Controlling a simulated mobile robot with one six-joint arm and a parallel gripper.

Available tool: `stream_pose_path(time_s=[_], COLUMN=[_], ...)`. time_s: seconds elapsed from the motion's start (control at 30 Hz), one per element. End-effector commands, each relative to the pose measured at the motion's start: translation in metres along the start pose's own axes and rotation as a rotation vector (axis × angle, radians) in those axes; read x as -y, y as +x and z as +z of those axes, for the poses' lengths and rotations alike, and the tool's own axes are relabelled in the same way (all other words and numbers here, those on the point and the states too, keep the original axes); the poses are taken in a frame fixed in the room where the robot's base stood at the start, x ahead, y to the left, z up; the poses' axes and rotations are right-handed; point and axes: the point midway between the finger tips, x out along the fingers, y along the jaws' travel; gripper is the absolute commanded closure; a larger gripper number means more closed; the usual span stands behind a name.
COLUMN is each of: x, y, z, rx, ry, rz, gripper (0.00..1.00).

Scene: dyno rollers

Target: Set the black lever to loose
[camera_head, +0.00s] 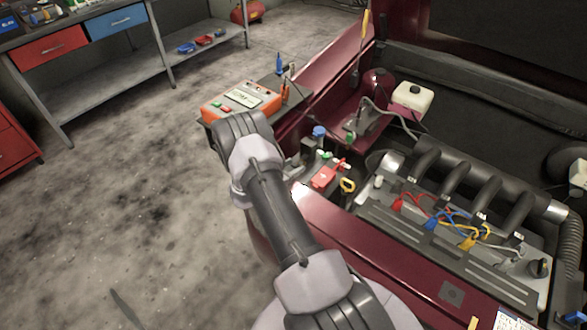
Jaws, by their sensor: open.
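I cannot pick out the black lever with certainty. A small black knob (540,267) sits at the right end of the engine, but I cannot tell whether it is the lever or how it is set. My arm reaches up from the bottom of the view, over the left edge of the red car body (350,238). The arm's dark far end is beside an orange tester box. My gripper's fingers do not show; the arm hides whatever is beneath it.
The orange tester box (238,101) stands just beyond the arm's end. A red clamp (324,178) and a yellow ring (347,186) lie by the battery area. Coloured leads cross the engine (430,240).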

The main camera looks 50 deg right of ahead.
Motion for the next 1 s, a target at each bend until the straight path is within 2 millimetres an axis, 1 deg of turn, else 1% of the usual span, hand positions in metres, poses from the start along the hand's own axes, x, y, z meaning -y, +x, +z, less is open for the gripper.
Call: stream_pose_path(time_s=[0.1, 0.33, 0.37, 0.4, 0.47, 0.5, 0.53, 0.57, 0.8, 1.0], x=[-0.0002, -0.0001, -0.0001, -0.0001, -0.0001, -0.0001, -0.0001, -0.0001, -0.0002, -0.0003], y=[0.0052, 0.0053, 0.0052, 0.0052, 0.0051, 0.0051, 0.0051, 0.0051, 0.0048, 0.0044], z=[-0.0002, -0.0005, -0.0005, -0.0005, -0.0005, -0.0005, -0.0004, -0.0004, -0.0013, -0.0056], rx=[-0.001, 0.0, 0.0, 0.0, 0.0, 0.0, 0.0, 0.0, 0.007, 0.072], ry=[-0.001, -0.001, -0.001, -0.001, -0.001, -0.001, -0.001, -0.001, 0.0, 0.002], rz=[0.0, 0.0, 0.0, 0.0, 0.0, 0.0, 0.0, 0.0, 0.0, 0.001], gripper=[0.58, 0.58, 0.64, 0.72, 0.84, 0.92, 0.97, 1.0, 1.0, 1.0])
